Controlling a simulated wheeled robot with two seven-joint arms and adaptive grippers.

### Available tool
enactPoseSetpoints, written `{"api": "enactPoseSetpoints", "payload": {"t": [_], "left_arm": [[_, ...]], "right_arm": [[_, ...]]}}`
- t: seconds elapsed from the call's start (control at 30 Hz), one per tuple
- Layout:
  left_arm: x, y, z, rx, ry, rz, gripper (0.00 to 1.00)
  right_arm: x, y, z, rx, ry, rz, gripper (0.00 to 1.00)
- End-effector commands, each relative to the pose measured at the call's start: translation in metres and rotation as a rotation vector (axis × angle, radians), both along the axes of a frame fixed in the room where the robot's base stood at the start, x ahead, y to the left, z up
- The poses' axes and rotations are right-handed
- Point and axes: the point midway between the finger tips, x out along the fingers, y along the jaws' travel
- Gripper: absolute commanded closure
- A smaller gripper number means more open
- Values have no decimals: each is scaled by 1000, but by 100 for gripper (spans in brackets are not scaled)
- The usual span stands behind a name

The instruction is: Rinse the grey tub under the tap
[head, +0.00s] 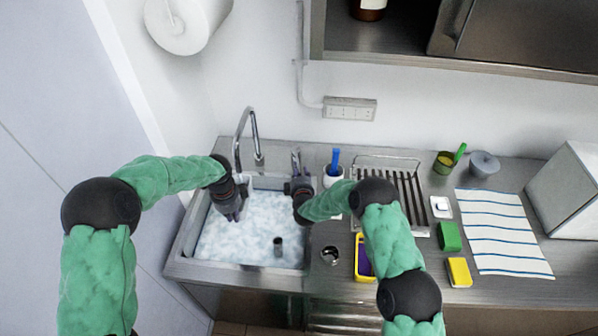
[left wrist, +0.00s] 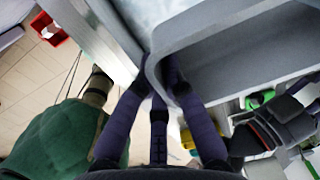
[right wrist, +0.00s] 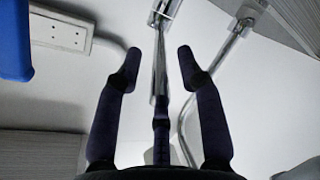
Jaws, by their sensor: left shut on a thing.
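My left gripper (head: 235,212) points down over the foam-filled sink (head: 185,245). In the left wrist view its fingers (left wrist: 162,75) are shut across the rim of a smooth grey container, seemingly the grey tub (left wrist: 225,45). I cannot make this tub out clearly in the head view. The tall curved tap (head: 246,130) stands at the sink's back edge. My right gripper (head: 297,190) is beside the sink's back right corner. In the right wrist view its fingers (right wrist: 158,65) are apart, with a chrome rod (right wrist: 160,75) of the tap fittings between them.
A wire rack (head: 400,195), a yellow-rimmed container (head: 364,270), a green sponge (head: 449,236), a yellow sponge (head: 459,271) and a striped cloth (head: 503,230) lie right of the sink. A grey round pot (head: 485,164) stands at the back. A shelf (head: 450,62) hangs above.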

Motion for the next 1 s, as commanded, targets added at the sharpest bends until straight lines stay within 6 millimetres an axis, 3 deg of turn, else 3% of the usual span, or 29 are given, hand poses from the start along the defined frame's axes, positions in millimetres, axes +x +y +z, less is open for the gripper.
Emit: {"api": "enactPoseSetpoints", "payload": {"t": [0.17, 0.6, 0.8, 1.0], "left_arm": [[0, 0, 0, 0, 0, 0, 100], [0, 0, 0, 0, -1, 0, 100], [0, 0, 0, 0, -1, 0, 100], [0, 0, 0, 0, -1, 0, 100]], "right_arm": [[-20, -3, 5, -1, 2, 1, 62], [-96, -16, 23, 0, 0, 0, 62], [-110, -18, 26, 0, 1, -1, 62], [-112, -19, 26, 1, 0, 0, 62]]}}
